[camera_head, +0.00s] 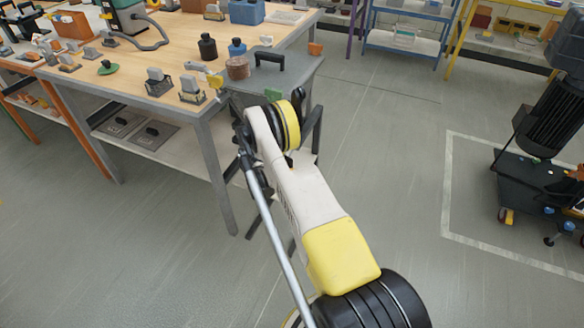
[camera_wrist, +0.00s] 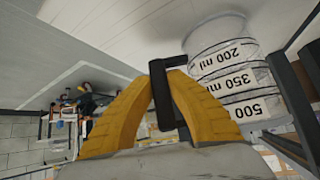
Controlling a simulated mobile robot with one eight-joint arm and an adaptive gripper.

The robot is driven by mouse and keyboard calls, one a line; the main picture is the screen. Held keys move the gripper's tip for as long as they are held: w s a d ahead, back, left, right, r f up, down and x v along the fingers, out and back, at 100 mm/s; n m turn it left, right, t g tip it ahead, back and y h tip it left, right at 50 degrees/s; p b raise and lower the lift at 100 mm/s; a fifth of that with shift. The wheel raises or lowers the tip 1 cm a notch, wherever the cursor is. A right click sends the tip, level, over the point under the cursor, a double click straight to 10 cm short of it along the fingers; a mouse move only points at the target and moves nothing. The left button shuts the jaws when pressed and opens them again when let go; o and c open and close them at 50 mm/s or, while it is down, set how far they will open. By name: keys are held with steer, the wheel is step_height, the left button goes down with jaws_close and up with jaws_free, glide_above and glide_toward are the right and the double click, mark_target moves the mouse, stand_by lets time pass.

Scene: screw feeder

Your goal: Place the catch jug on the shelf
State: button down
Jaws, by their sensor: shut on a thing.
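The catch jug (camera_wrist: 222,62) is a pale vessel with black 200, 350 and 500 ml marks, at the upper right of the wrist view. My gripper (camera_wrist: 165,82) has its yellow fingers closed on the jug's black handle. The jug's narrow end lies against a pale flat surface (camera_wrist: 130,25) in the picture; I cannot tell whether they touch. In the head view my arm reaches to the right end of the workbench, and its links hide the gripper and the jug. A pale lower shelf (camera_head: 187,148) shows under the workbench top.
The wooden workbench top (camera_head: 150,58) holds several small parts, black and blue bottles and a brown cylinder (camera_head: 237,68). A grey metal leg (camera_head: 222,175) stands left of my arm. Two dark-handled plates lie on the lower shelf. Floor between bench and wheeled machine (camera_head: 545,150) is clear.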

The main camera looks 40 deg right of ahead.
steer(key=shift+f, duration=0.1)
steer(key=c, duration=1.4)
jaws_free()
steer(key=shift+c, duration=0.2)
